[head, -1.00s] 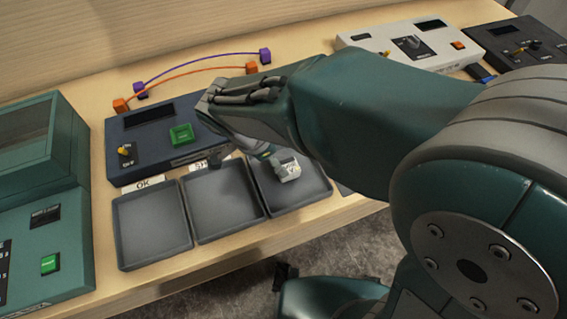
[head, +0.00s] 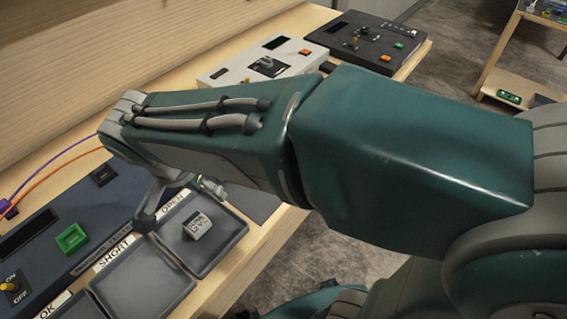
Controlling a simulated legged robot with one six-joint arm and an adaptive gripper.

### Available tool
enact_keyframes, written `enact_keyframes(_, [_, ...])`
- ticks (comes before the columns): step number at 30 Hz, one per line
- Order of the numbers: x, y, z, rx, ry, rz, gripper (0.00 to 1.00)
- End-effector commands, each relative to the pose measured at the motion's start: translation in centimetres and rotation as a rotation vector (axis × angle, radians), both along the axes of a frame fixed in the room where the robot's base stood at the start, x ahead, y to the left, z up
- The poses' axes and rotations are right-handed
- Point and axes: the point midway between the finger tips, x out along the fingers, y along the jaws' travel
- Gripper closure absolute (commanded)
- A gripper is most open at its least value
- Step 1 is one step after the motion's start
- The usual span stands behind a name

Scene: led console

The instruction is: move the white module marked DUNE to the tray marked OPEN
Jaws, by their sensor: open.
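Dark marking shows on the module, too small to read with certainty. My gripper (head: 181,206) is open and appears above the back edge of the OPEN tray, apart from the module. One finger shows near the SHORT and OPEN labels and the other shows farther right. My forearm hides the rest of the gripper.
The tray marked SHORT (head: 146,283) is empty beside it, and the OK tray (head: 72,308) is partly cut off. A dark blue console (head: 100,205) with a green button stands behind. White (head: 235,73) and black (head: 372,32) consoles stand farther right.

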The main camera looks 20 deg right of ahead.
Motion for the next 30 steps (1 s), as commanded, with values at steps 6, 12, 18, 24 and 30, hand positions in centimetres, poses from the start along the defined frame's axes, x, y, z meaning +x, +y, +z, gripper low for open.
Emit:
enact_keyframes(6, [-1.2, -7.0, 1.6, 0.069, -0.019, 0.238, 0.10])
enact_keyframes(12, [-3.4, -12.1, 2.3, 0.062, -0.099, 0.472, 0.10])
enact_keyframes(18, [-5.6, -15.5, 2.4, -0.014, -0.190, 0.668, 0.10])
enact_keyframes(24, [-6.4, -16.5, 2.3, -0.063, -0.219, 0.751, 0.10])
enact_keyframes(30, [-6.4, -16.5, 2.3, -0.065, -0.219, 0.757, 0.10])
